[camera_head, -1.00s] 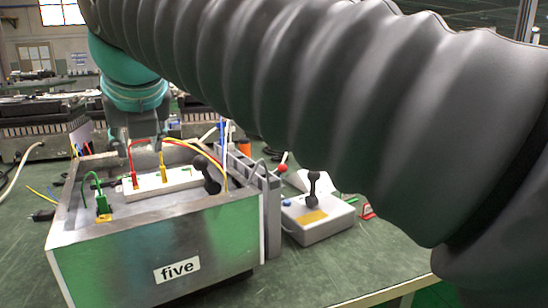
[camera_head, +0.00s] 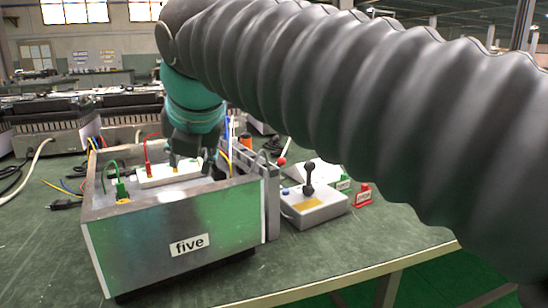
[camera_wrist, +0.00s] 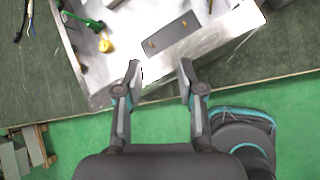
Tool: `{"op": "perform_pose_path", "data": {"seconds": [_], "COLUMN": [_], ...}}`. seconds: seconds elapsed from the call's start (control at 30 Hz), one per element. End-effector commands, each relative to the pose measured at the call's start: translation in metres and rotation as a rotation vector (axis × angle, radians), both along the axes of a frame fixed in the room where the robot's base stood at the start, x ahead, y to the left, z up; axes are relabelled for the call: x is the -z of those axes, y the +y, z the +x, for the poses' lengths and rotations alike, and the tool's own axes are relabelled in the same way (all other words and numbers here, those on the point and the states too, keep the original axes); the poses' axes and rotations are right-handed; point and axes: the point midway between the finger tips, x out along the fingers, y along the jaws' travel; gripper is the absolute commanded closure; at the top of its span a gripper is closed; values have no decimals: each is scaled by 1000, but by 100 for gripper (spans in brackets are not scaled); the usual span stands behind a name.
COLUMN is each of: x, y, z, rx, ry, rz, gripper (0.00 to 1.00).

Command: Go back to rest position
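My gripper (camera_wrist: 158,72) is open and empty in the wrist view, its two fingers apart above the front edge of the metal box. In the head view my gripper (camera_head: 192,152) hangs over the box labelled "five" (camera_head: 150,245), in front of the white block inside it. The block (camera_head: 155,181) carries a red plug (camera_head: 148,170); part of it is hidden by my gripper. A green plug (camera_head: 121,190) stands at the box's left inside. It also shows in the wrist view (camera_wrist: 95,24) beside a yellow plug (camera_wrist: 105,45).
A grey control box with a black lever (camera_head: 309,180) stands right of the metal box. The table's front right (camera_head: 370,245) is clear. Black equipment (camera_head: 45,125) stands at the back left.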

Motion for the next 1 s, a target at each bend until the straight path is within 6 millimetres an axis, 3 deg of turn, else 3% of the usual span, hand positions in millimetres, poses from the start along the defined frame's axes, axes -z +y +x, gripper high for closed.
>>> {"op": "perform_pose_path", "data": {"seconds": [0.23,0.47,0.7,1.0], "x": [28,70,119,184], "y": [-68,-141,-206,-266], "z": [1,-14,-44,-95], "rx": [428,962,1529,2209], "ry": [155,307,417,474], "rz": [242,557,907,1378], "gripper": [62,62,62,62]}}
